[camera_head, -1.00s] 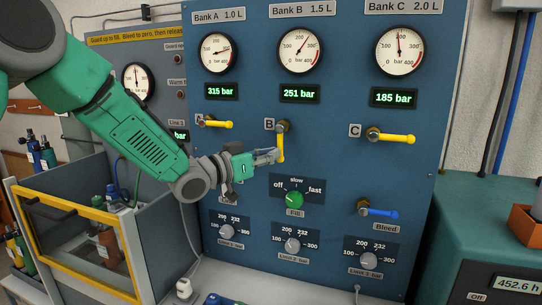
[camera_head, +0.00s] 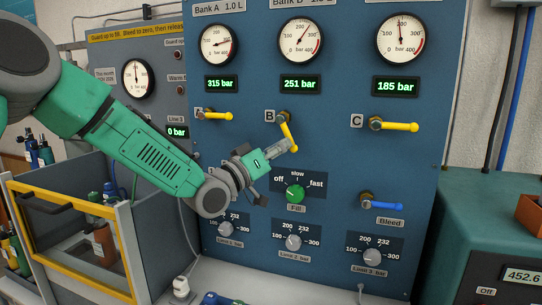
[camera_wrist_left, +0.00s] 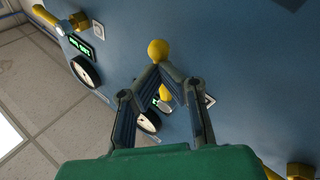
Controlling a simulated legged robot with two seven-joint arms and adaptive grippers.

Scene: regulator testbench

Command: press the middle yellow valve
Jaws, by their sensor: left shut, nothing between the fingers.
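The middle yellow valve lever (camera_head: 288,132), labelled B, hangs from its pivot on the blue panel and slants down to the right. Its rounded end shows in the left wrist view (camera_wrist_left: 158,49), just beyond the fingertips. My left gripper (camera_head: 286,146) is shut and empty, at the left side of the lever's lower end. In the left wrist view its fingertips (camera_wrist_left: 158,74) meet close to the yellow end and seem to touch it. The fingers hide part of the lever there. My right gripper is in neither view.
Yellow levers A (camera_head: 217,115) and C (camera_head: 395,125) lie horizontal on either side. The green Fill knob (camera_head: 295,194) sits close below my gripper, and the blue Bleed lever (camera_head: 382,204) is lower right. A yellow-framed guard box (camera_head: 75,268) stands at left.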

